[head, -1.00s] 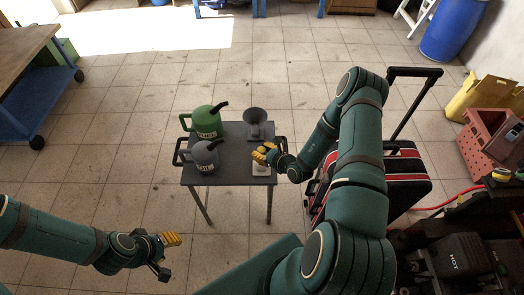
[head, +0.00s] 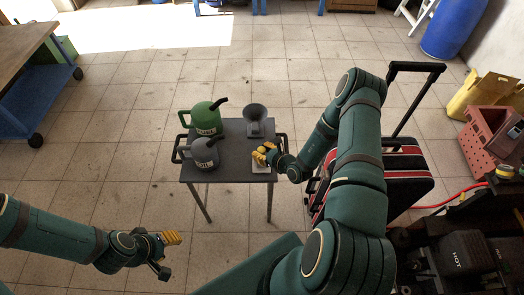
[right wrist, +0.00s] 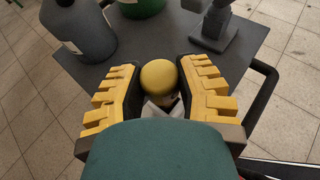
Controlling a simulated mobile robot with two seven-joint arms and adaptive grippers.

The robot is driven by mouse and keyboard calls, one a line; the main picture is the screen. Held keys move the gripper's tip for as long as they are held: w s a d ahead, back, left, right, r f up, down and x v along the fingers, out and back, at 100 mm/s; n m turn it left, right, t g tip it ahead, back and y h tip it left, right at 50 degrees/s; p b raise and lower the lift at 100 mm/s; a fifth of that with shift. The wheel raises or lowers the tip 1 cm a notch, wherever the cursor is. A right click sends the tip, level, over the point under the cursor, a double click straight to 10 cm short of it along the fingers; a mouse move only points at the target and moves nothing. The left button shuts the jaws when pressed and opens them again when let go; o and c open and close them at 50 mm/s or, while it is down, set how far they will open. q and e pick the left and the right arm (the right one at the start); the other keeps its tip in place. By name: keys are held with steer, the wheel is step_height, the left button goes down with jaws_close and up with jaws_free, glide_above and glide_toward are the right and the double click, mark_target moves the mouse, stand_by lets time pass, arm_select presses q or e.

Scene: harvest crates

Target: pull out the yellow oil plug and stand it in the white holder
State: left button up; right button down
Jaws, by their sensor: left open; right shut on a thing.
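The yellow oil plug (right wrist: 160,76) shows its round knob between the fingers of my right gripper (right wrist: 160,88), which is shut on it. In the head view, my right gripper (head: 264,155) is low over the right front part of the small dark table (head: 230,171). The white holder (head: 262,169) is on the table below that gripper; a bit of it shows under the knob in the right wrist view (right wrist: 153,112). The plug's lower part is hidden, so I cannot tell whether it is seated in the holder. My left gripper (head: 167,257) is open and empty, low at left, away from the table.
A green can (head: 207,120), a grey can (head: 204,154) and a dark funnel on a stand (head: 254,120) share the table. A black and red case (head: 405,170) with a tall handle stands right of it. A dark machine marked HOT (head: 459,255) is at lower right.

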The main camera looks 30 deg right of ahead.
steer(key=shift+f+b, duration=0.35)
steer(key=shift+f, duration=0.15)
steer(key=c, duration=0.6)
jaws_free()
steer(key=shift+s, duration=0.1)
steer(key=v, duration=1.2)
steer(key=shift+r, duration=0.1)
